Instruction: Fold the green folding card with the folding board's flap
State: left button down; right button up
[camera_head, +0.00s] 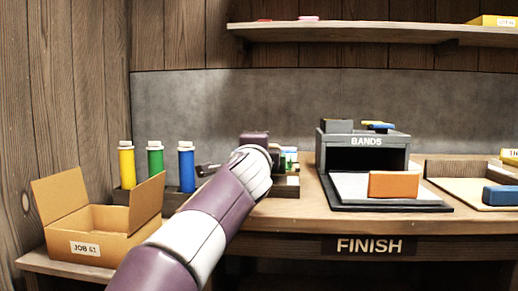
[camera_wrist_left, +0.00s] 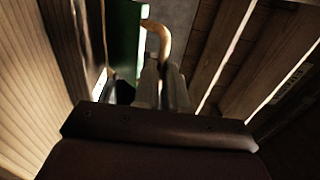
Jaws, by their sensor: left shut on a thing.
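My left arm reaches in over the table in the head view, and its wrist hides much of what lies behind it. In the left wrist view my left gripper (camera_wrist_left: 165,80) has its fingers close together, shut at the lower end of a tan, curved, handle-like piece (camera_wrist_left: 160,35). A dark green flat panel (camera_wrist_left: 124,50) stands just left of the fingers; I cannot tell whether it is the card or part of the board. In the head view a small green and white item (camera_head: 290,157) shows just right of my wrist, partly hidden. My right gripper is not in view.
Yellow (camera_head: 126,166), green (camera_head: 155,165) and blue (camera_head: 186,167) bottles stand left of my wrist. An open carton (camera_head: 120,250) sits at front left. Right are a BANDS box (camera_head: 364,141), an orange block (camera_head: 393,184) and a blue block (camera_head: 501,195). A shelf (camera_head: 370,32) hangs above.

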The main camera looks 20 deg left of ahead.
pick_arm(q)
jog(key=shift+w+f, duration=0.25)
jog(key=shift+f, duration=0.6)
jog(key=c, duration=1.2)
grip_release()
jog(key=shift+w+a+f, duration=0.1)
jog(key=shift+w+f, duration=0.05)
jog(key=shift+c, duration=0.2)
jog(key=shift+o, duration=0.3)
jog(key=shift+w, duration=0.15)
jog(key=shift+r, duration=0.25)
jog(key=shift+r, duration=0.1)
jog(key=b+v, duration=0.2)
jog(key=v, duration=1.1)
